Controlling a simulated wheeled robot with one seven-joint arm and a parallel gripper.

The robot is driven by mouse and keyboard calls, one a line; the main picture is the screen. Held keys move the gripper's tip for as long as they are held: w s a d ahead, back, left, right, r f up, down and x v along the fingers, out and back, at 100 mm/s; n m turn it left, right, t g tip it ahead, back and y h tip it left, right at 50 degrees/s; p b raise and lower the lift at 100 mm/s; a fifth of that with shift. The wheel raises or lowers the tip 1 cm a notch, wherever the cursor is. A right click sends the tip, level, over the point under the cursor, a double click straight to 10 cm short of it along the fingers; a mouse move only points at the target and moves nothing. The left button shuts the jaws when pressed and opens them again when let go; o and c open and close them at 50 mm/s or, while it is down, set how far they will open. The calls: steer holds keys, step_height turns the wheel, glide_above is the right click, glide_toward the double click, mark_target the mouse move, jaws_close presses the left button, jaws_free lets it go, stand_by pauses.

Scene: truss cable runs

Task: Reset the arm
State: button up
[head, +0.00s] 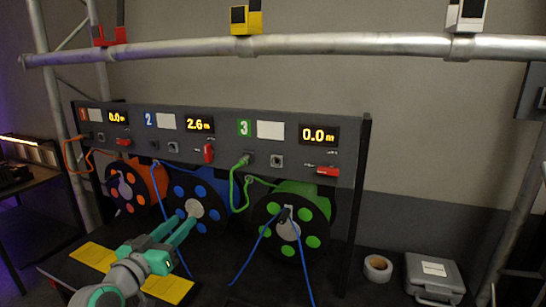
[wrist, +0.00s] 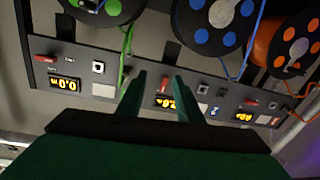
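My gripper (head: 176,229) reaches in from the lower left in the head view, in front of the blue cable reel (head: 182,192). In the wrist view my gripper's two fingers (wrist: 160,84) stand apart with nothing between them. Behind them is the dark panel (wrist: 222,103), which appears upside down there. I cannot tell how far the fingertips are from the blue reel.
The panel (head: 223,159) carries displays reading 0.0, 2.6 and 0.0. An orange reel (head: 158,180) and a green reel (head: 322,215) flank the blue one. Loose blue cable (head: 246,262) hangs in front. A truss tube (head: 340,43) with clamps crosses above. Tape (head: 369,268) and a grey case (head: 447,273) lie right.

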steer(key=s+d+f+n+y, duration=0.2)
steer(key=s+d+f, duration=0.25)
steer(key=f, duration=0.65)
steer(key=s+d+f+n+g+y, duration=0.15)
steer(key=s+d+f, duration=0.3)
steer(key=f, duration=0.75)
steer(key=s+d+f+n+y, duration=0.2)
steer(key=s+d+f, duration=0.3)
steer(key=f, duration=0.6)
steer(key=s+d+f, duration=0.3)
steer(key=s, duration=0.6)
steer(key=s+d+f, duration=0.3)
steer(key=s, duration=0.7)
steer(key=s+d+r+m, duration=0.2)
steer(key=s+r, duration=0.1)
steer(key=s, duration=0.5)
steer(key=s+d+r+m, duration=0.2)
steer(key=s+r, duration=0.1)
steer(key=s, duration=0.5)
steer(key=shift+s+h, duration=0.15)
steer(key=shift+h, duration=0.3)
steer(key=shift+d+g, duration=0.1)
steer(key=shift+g, duration=0.15)
